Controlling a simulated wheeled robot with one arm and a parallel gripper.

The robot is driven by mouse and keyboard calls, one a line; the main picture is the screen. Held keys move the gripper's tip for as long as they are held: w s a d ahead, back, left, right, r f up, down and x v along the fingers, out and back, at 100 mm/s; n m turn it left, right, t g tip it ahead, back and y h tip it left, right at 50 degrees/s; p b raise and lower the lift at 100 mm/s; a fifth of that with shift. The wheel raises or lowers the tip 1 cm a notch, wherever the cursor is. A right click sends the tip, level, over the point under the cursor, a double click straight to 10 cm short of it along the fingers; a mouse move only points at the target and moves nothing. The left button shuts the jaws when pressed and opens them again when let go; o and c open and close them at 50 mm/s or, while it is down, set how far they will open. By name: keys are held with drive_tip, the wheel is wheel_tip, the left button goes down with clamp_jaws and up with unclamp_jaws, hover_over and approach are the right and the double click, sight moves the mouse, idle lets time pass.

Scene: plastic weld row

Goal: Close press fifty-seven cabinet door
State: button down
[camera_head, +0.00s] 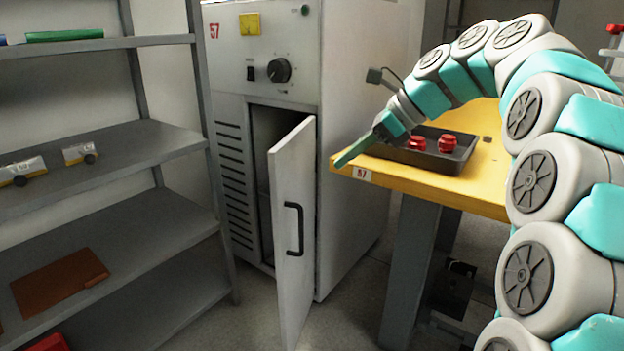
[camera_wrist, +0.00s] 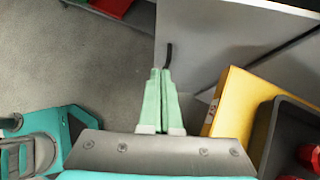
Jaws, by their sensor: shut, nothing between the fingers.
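The press cabinet (camera_head: 275,150) stands at the centre, with a red 57 on its upper left front. Its white door (camera_head: 291,235) stands open, swung out toward me, and the dark inside shows at its left. A black handle (camera_head: 295,228) is on the door's outer face. My gripper (camera_head: 345,160) is shut and empty, above and right of the door, by the yellow table's corner. In the wrist view, my gripper's green fingers (camera_wrist: 158,75) lie together, pointing toward the black handle (camera_wrist: 169,55). They look apart from it.
A yellow table (camera_head: 480,190) with a 57 label stands at the right. It bears a black tray (camera_head: 460,165) with red parts (camera_head: 447,143). Grey shelves (camera_head: 110,150) stand close at the left. Floor shows between the door and the table leg (camera_head: 410,265).

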drive_tip(key=b, duration=0.2)
approach(280, 193)
wheel_tip(280, 193, down, 4)
drive_tip(key=a, duration=0.1)
drive_tip(key=w+a, duration=0.1)
drive_tip(key=a, duration=0.1)
drive_tip(key=shift+a+f, duration=0.1)
drive_tip(key=shift+a, duration=0.05)
drive_tip(key=shift+w+a, duration=0.1)
drive_tip(key=shift+a, duration=0.2)
